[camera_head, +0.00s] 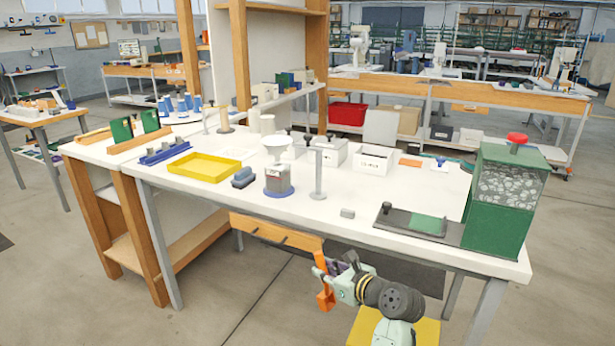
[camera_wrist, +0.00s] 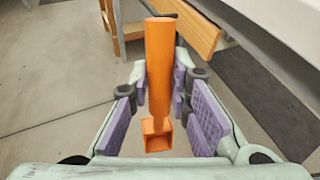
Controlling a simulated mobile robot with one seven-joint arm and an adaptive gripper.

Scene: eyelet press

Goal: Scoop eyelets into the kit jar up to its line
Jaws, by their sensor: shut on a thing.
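My gripper (camera_head: 338,276) is shut on an orange scoop, in front of the table's front edge and below the top. In the wrist view the gripper (camera_wrist: 160,85) has its purple pads on either side of the scoop (camera_wrist: 159,60); the square, hollow scoop end is at the bottom. The scoop (camera_head: 325,290) hangs roughly upright in the head view. Silvery eyelets (camera_head: 508,188) show behind the clear window of a green bin (camera_head: 495,230) with a red knob, at the table's right end. A grey jar-like container (camera_head: 278,178) stands on a blue disc mid-table; its fill and line are too small to tell.
The white table (camera_head: 370,205) has free room at its front middle. A grey post (camera_head: 318,175), a yellow tray (camera_head: 205,168), white boxes (camera_head: 372,160) and a dark plate with a green pad (camera_head: 428,224) stand on it. A drawer front (camera_head: 275,232) is under the table edge.

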